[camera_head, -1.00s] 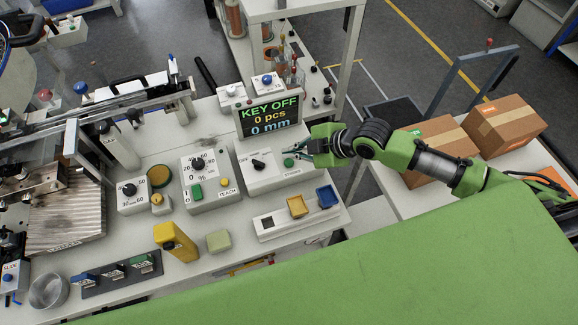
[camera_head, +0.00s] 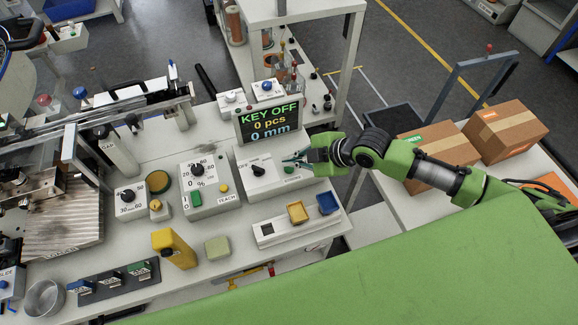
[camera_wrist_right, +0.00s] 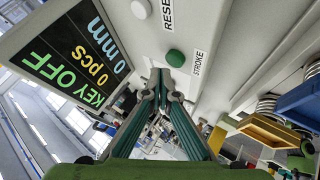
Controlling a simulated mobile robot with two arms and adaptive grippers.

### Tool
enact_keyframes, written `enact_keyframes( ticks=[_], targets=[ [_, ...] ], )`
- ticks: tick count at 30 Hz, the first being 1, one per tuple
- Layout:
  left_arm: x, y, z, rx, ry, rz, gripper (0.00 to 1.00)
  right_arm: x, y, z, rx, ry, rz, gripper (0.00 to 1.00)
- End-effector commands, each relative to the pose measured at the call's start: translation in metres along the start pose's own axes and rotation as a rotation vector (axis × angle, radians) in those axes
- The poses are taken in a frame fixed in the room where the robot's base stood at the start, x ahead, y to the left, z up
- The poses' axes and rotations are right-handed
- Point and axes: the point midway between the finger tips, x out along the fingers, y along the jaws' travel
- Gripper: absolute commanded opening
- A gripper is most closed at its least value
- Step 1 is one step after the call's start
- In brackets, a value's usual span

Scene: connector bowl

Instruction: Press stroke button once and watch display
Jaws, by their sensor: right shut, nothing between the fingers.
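The stroke button (camera_wrist_right: 175,57) is a round green button on a light grey panel, beside the STROKE label in the right wrist view. In the head view the green button (camera_head: 289,169) sits on the control box right of a black knob. The display (camera_head: 266,122) above that box reads KEY OFF, 0 pcs, 0 mm; the display also shows in the wrist view (camera_wrist_right: 75,55). My right gripper (camera_head: 287,161) is shut and empty, its fingertips (camera_wrist_right: 166,78) close to the button; I cannot tell whether they touch it. My left gripper is out of view.
A yellow bin (camera_head: 297,213) and a blue bin (camera_head: 327,204) sit in a white tray in front of the box. Other control boxes, one with a TEACH button (camera_head: 223,188), stand to the left. Cartons (camera_head: 437,157) are on the right table.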

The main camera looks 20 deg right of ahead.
Motion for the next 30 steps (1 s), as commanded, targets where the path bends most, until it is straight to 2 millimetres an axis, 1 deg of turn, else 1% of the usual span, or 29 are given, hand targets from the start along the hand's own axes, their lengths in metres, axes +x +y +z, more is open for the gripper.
enact_keyframes(
  ticks=[15,24,30],
  targets=[
    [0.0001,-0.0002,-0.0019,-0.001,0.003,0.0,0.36,0.0,-0.0002,0.0002,0.0,0.0,0.0,0.0],
    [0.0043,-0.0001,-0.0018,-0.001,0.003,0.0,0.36,0.0059,-0.0047,0.0045,-0.001,-0.001,-0.001,0.0],
    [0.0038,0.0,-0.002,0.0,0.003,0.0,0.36,0.0057,-0.0044,0.0043,0.0,0.0,0.0,0.0]
  ],
)
